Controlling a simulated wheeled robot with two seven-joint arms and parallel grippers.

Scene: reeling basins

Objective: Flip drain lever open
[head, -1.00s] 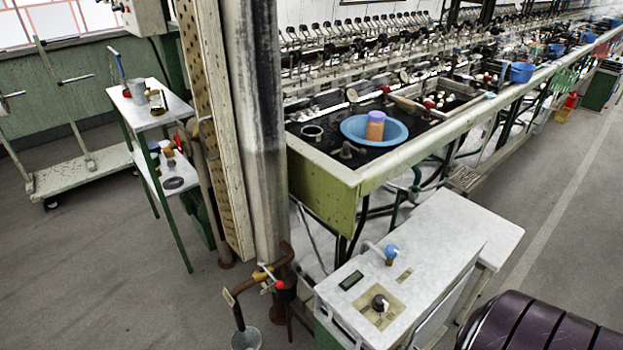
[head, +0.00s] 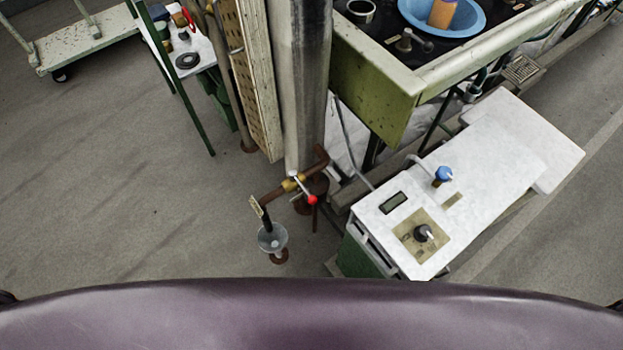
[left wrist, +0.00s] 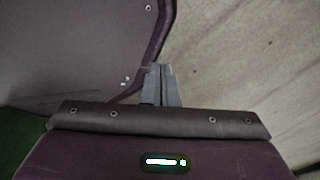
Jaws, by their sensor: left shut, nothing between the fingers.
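The drain lever, a pale handle with a red knob (head: 311,200), sits on the brass valve (head: 292,184) of the rusty pipe at the foot of the grey column. The pipe's outlet hangs over a small grey funnel (head: 272,238) near the floor. In the left wrist view my left gripper (left wrist: 160,68) has its two grey fingers together and empty, beside a purple body part of mine and above bare floor. The lever does not show in that view. Neither gripper shows in the head view.
A white-topped cabinet (head: 480,150) with knobs stands right of the valve. The green basin (head: 375,85) is behind it. The grey column (head: 299,90) rises directly behind the valve. Floor to the left (head: 120,190) is clear.

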